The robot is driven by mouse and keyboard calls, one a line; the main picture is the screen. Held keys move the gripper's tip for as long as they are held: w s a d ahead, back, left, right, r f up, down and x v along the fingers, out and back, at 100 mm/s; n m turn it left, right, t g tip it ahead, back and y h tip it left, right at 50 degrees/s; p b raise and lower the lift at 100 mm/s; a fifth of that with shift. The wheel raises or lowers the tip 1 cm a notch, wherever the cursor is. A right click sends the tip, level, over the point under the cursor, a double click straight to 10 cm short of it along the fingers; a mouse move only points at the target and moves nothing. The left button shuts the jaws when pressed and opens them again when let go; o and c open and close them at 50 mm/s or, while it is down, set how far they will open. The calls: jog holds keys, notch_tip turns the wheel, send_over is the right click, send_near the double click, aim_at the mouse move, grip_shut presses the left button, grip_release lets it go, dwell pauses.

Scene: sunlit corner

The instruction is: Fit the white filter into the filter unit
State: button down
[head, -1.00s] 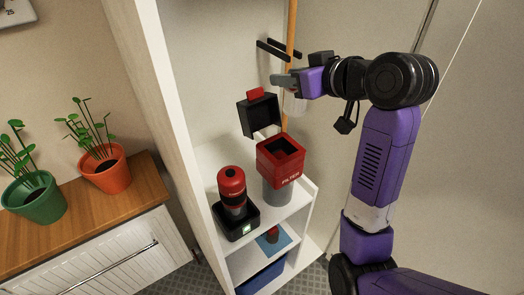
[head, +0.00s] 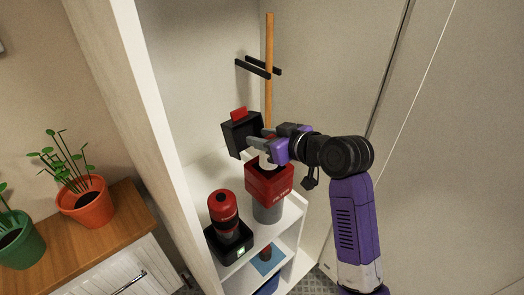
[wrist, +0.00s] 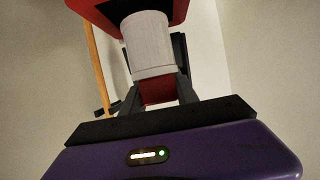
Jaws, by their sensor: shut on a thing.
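The white filter (head: 267,161) hangs below my gripper (head: 261,141), whose fingers are shut on it. The filter unit (head: 268,187) is a red box marked FILTER on a grey cylinder; its black lid (head: 238,135) stands open with a red tab. My gripper is just above the unit, and the filter's lower part is at its mouth. In the wrist view the filter (wrist: 149,45) overlaps the unit's red rim (wrist: 92,8) and dark opening. I cannot tell how deep the filter sits, as my fingers and the rim hide part of it.
A red-and-black device (head: 223,211) stands in a black dock (head: 229,240) with a green light, left of the unit on the white shelf. A wooden pole (head: 269,70) stands behind, by black brackets (head: 253,68). The cabinet side panel (head: 130,110) bounds the left.

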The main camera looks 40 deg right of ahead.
jog(key=shift+f, duration=2.45)
jog(key=shift+f, duration=0.3)
jog(key=c, duration=0.9)
grip_release()
jog(key=shift+c, duration=0.2)
jog(key=shift+r, duration=0.1)
jog(key=shift+r+p, duration=0.3)
jog(key=shift+r, duration=0.05)
jog(key=b+v, duration=0.2)
jog(key=v, duration=1)
jog(key=shift+f, duration=0.2)
